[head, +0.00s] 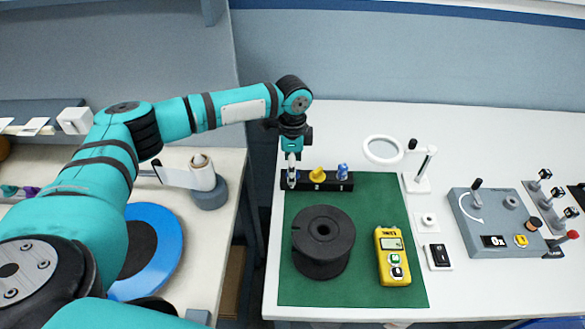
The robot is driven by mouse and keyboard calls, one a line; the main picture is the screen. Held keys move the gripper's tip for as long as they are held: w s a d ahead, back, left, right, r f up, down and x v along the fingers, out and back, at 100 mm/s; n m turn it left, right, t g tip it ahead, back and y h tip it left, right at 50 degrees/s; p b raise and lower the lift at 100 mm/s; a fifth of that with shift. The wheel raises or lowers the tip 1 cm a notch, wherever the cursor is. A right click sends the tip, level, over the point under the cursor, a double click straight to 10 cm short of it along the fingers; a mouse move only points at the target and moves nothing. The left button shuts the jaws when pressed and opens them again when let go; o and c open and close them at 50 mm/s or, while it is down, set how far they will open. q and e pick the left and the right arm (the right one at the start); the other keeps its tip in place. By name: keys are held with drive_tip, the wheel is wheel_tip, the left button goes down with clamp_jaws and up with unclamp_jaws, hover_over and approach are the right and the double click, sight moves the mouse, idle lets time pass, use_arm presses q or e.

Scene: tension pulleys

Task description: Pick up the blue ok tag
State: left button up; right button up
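A long black rack (330,186) stands on the back edge of the green mat. A blue tag (342,171) is in its right slot and a yellow tag (317,174) is in its middle slot. No lettering can be read on the tags at this size. My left gripper (291,175) points down at the left end of the rack, left of the yellow tag. Its fingertips hide most of that slot, and I cannot tell whether they hold anything or are open. My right gripper is not in view.
On the green mat (370,222) are a black spool (323,241) and a yellow meter (391,256). A magnifier (383,149) on a stand is right of the rack. A grey control box (495,225) stands farther right. The white table behind the rack is clear.

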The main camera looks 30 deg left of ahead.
use_arm(q)
wheel_tip(320, 180, up, 10)
drive_tip(key=shift+b, duration=1)
